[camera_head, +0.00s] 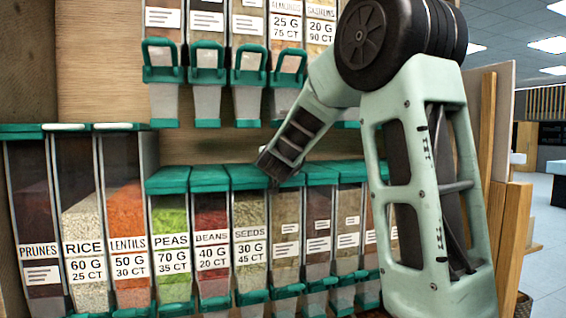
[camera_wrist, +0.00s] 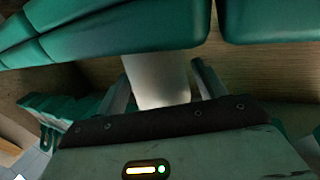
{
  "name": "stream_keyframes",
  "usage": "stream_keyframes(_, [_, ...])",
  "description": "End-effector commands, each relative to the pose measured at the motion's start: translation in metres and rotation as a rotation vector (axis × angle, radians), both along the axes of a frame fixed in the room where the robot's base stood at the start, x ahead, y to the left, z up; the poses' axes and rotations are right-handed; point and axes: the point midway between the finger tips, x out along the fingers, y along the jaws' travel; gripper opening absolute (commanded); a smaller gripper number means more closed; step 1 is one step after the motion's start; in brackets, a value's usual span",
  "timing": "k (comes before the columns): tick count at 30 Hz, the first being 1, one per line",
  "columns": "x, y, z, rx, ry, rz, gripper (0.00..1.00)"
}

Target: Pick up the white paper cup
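A pale white, tapered thing (camera_wrist: 158,78) that looks like the white paper cup shows in the wrist view, between my two fingers and against a teal lid. Its far end is hidden behind the teal edge. My gripper (camera_wrist: 160,82) has its fingers apart, one on each side of the pale thing. I cannot tell whether either finger touches it. In the head view my gripper (camera_head: 272,170) is low over the teal lids of the lower dispensers, in front of the wooden back panel.
Lower food dispensers with teal lids (camera_head: 248,176) stand in a row below my gripper. Upper dispensers with teal handles (camera_head: 249,66) hang close above it. The wooden panel (camera_head: 100,80) is behind. Open floor (camera_head: 545,240) lies to the far right.

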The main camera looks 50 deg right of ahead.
Motion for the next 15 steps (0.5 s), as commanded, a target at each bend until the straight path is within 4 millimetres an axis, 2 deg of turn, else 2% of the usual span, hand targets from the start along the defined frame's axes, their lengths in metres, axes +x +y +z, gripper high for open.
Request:
stream_keyframes(1, [0.0,0.0002,0.0,0.0,0.0,0.0,0.55])
stream_keyframes(4, [-0.0001,0.0003,0.0,0.0,0.0,0.0,0.29])
stream_keyframes(8, [-0.0001,0.0004,0.0,0.0,0.0,0.0,0.28])
stream_keyframes(9, [-0.0002,0.0004,0.0002,0.0,0.0,0.0,0.25])
stream_keyframes(15, [-0.0001,0.0004,0.0006,0.001,-0.001,0.0,0.25])
